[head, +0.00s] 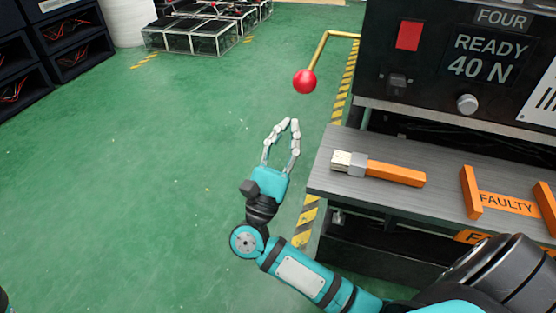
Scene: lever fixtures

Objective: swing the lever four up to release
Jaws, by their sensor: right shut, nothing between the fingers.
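The lever on the box marked FOUR has a yellow bent rod (319,48) with a red ball knob (305,82) at its lower end. The rod comes out of the box's left side and bends downward. The black box (432,88) carries a screen reading READY 40 N. My right gripper (290,123) is below and slightly left of the red knob in the picture, apart from it. Its fingertips meet and hold nothing. My left gripper is not in view.
A grey bench (330,180) under the box holds an orange-handled tool (395,174) and an orange FAULTY holder (505,204). Yellow-black floor tape (305,222) runs along the bench. Clear-sided crates (200,38) stand far back. Green floor at left is open.

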